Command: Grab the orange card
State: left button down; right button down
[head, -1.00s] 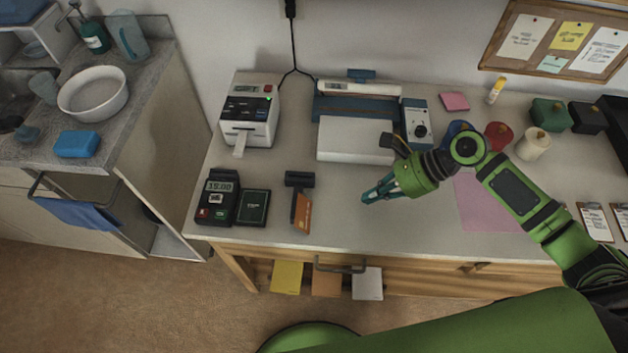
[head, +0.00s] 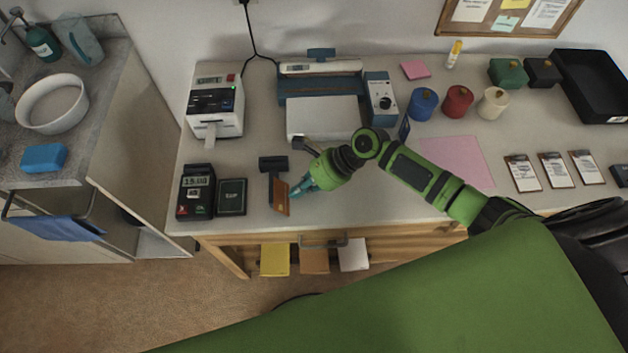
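The orange card (head: 281,198) stands tilted at the front of a small dark holder (head: 273,164) on the workbench, left of centre. My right gripper (head: 297,191), with teal fingers, comes in from the right. Its fingertips are at the card's right edge in the picture. I cannot tell whether they touch the card or how far apart the fingers are. The card still rests at the holder. My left gripper is not in view.
A payment terminal (head: 195,191) and a dark green-framed pad (head: 232,197) stand left of the card. A label printer (head: 215,105) and a white-topped device (head: 322,118) are behind. Bare tabletop (head: 255,228) lies in front.

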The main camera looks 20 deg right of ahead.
aim_at(282, 197)
jog(key=shift+w+a, duration=0.1)
jog(key=shift+a, duration=0.2)
jog(key=shift+a+r+p, duration=0.25)
jog(key=shift+a+p, duration=0.6)
jog(key=shift+p, duration=0.15)
jog(key=shift+a+f, duration=0.2)
